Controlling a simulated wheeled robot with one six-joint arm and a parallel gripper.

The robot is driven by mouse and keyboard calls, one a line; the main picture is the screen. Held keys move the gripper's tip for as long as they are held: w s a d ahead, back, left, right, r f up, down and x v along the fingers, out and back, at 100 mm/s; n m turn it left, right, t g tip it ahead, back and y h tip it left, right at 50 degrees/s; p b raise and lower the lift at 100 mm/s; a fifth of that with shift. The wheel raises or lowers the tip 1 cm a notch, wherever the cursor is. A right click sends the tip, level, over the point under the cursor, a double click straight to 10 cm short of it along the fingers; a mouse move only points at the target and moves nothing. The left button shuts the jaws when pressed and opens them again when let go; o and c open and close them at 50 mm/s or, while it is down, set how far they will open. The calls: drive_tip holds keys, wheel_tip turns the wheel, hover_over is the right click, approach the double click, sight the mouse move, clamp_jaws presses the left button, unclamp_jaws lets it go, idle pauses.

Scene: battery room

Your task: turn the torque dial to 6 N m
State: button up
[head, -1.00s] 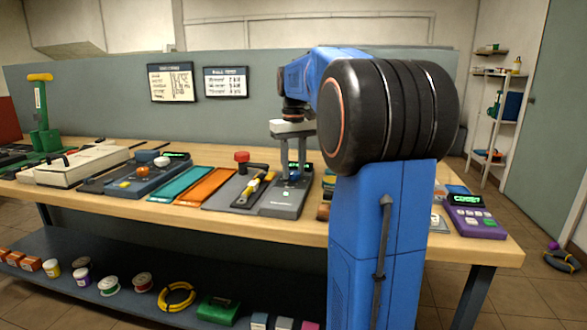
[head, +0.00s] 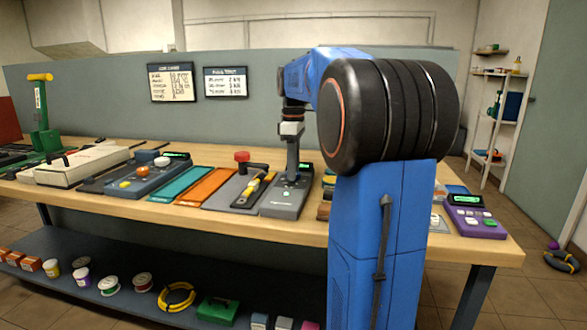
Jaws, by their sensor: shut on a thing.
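The grey torque unit (head: 284,208) stands near the front edge of the bench, with a small green display (head: 307,167) at its back whose figures are too small to read. My gripper (head: 291,178) points straight down over this unit, its fingers seen edge-on. It is shut on the torque dial on the unit's top, which the fingers mostly hide. The dial's setting cannot be read.
A purple keypad device (head: 474,216) sits at the right. Two posters (head: 171,82) hang behind the bench.

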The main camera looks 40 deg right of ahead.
drive_tip(key=n, duration=0.4)
drive_tip(key=shift+n, duration=0.3)
drive_tip(key=n, duration=0.4)
drive_tip(key=shift+n, duration=0.3)
drive_tip(key=o, duration=1)
drive_tip(key=shift+o, duration=0.2)
wheel_tip(320, 180, up, 18)
drive_tip(key=shift+f, duration=0.25)
